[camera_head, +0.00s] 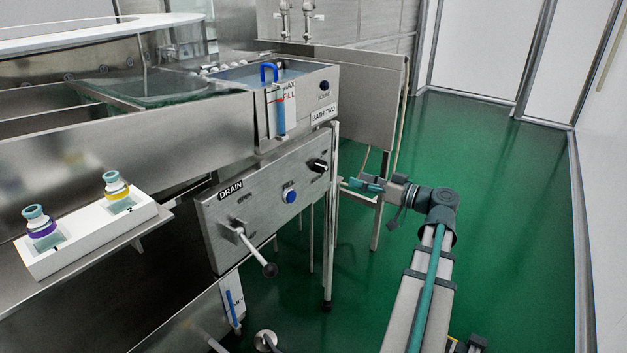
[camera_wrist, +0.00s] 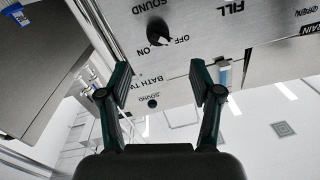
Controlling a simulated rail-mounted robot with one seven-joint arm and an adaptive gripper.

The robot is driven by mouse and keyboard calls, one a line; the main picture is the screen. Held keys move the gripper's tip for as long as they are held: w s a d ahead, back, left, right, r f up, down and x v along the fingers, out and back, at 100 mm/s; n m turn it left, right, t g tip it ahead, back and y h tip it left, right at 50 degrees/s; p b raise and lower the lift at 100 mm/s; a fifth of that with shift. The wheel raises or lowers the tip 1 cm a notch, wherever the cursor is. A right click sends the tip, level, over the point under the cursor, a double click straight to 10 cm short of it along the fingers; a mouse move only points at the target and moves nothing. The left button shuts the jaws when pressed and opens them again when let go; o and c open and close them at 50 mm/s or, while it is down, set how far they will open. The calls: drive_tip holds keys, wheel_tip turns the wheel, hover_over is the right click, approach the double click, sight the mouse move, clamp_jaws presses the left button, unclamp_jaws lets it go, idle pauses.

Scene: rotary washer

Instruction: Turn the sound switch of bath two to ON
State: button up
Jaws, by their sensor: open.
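The sound switch is a black rotary knob (camera_head: 318,165) at the upper right of the steel drain panel, below the bath two box (camera_head: 303,104). In the wrist view the knob (camera_wrist: 157,35) has the labels SOUND, OFF and ON around it. Its handle seems to lie toward OFF, but the exact angle is hard to tell. My gripper (camera_head: 366,186) is to the right of the panel, apart from the knob. In the wrist view my gripper (camera_wrist: 160,82) is open and empty, with the knob beyond and above the fingertips.
A blue button (camera_head: 290,196) and a drain lever (camera_head: 255,250) are on the same panel. The bath box has a small round black fitting (camera_head: 324,86). A white rack (camera_head: 92,229) with two bottles stands left. Green floor (camera_head: 500,180) is clear at right.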

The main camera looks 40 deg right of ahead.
sight(327, 169)
drive_tip(key=shift+n, duration=0.4)
drive_tip(key=b+x, duration=0.1)
drive_tip(key=x, duration=0.9)
drive_tip(key=shift+w+f, duration=0.1)
drive_tip(key=shift+w, duration=0.35)
drive_tip(key=shift+c, duration=0.2)
drive_tip(key=c, duration=1.1)
